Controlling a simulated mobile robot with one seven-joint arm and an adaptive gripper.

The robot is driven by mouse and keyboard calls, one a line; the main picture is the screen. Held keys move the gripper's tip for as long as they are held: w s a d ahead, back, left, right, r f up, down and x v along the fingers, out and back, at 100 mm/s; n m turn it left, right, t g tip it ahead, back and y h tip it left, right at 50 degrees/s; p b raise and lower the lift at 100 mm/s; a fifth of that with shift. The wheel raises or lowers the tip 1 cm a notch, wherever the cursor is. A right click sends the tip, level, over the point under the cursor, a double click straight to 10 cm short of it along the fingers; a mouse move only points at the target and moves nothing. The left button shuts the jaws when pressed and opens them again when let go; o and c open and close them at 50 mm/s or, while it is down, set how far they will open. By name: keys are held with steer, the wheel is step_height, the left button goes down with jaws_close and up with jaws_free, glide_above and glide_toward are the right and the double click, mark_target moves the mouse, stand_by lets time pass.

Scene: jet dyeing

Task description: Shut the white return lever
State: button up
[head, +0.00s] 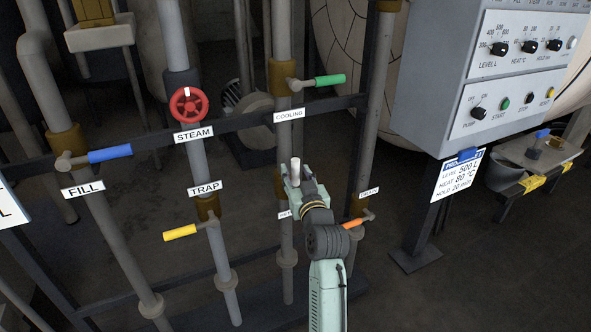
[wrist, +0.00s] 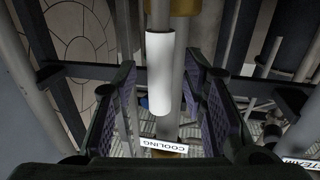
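The white return lever (head: 295,168) shows in the head view as a short white handle standing upright at the vertical pipe below the COOLING label. In the wrist view, the white handle (wrist: 160,75) lies lengthwise between the fingers. My gripper (head: 294,180) is at the handle in the head view. In the wrist view my gripper (wrist: 162,72) is open, with one finger on each side of the handle and gaps visible on both sides. My gripper hides the lever's valve body and pivot in the head view. The label below is partly covered.
A green cooling lever (head: 328,81) is above, and an orange lever (head: 354,224) is close beside my arm at right. A red steam wheel (head: 188,105), blue fill lever (head: 108,155) and yellow trap lever (head: 180,232) are left. A control box (head: 480,120) stands at right.

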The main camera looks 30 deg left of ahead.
steer(key=shift+w+a, duration=0.45)
steer(key=shift+c, duration=0.6)
jaws_close()
